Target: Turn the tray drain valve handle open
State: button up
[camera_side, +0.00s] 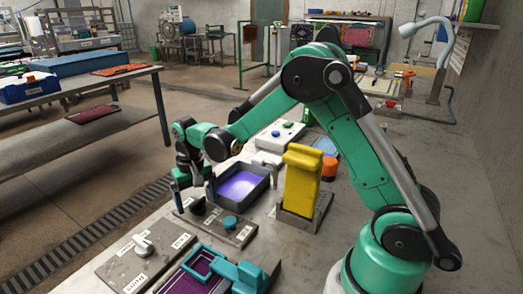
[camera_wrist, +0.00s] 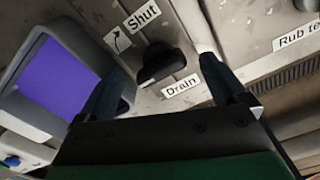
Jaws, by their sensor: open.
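The drain valve handle is a dark, chunky knob (camera_wrist: 158,64) on a grey panel, beside a "Drain" label (camera_wrist: 181,86) and a "Shut" label with a curved arrow (camera_wrist: 137,20). In the side view the dark handle (camera_side: 197,207) sits low beside the tray and is partly hidden by my gripper. The tray (camera_side: 262,188) is grey with purple inside; its corner also shows in the wrist view (camera_wrist: 88,40). My gripper (camera_wrist: 164,68) is open, with one finger on each side of the handle and visible gaps. In the side view my gripper (camera_side: 190,196) points down over the panel.
A teal knob (camera_side: 230,222) stands close to the right of the handle. A white knob (camera_side: 143,245) is on a panel in front. A yellow upright block (camera_side: 300,175) stands right of the tray. The bench edge and floor grate lie left.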

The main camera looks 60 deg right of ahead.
aim_at(198, 201)
jog(key=m, duration=0.6)
jog(key=shift+m, duration=0.3)
jog(key=m, duration=0.6)
jog(key=r, duration=0.6)
jog(key=shift+s+r, duration=0.2)
jog(key=s+a+r+n+t, duration=0.1)
jog(key=s+r+n+t, duration=0.1)
jog(key=s+n, duration=0.4)
jog(key=s+a+r+n+t, duration=0.2)
jog(key=s+n+t, duration=0.3)
jog(key=n, duration=0.6)
jog(key=shift+s+r, duration=0.4)
jog(key=shift+s, duration=0.05)
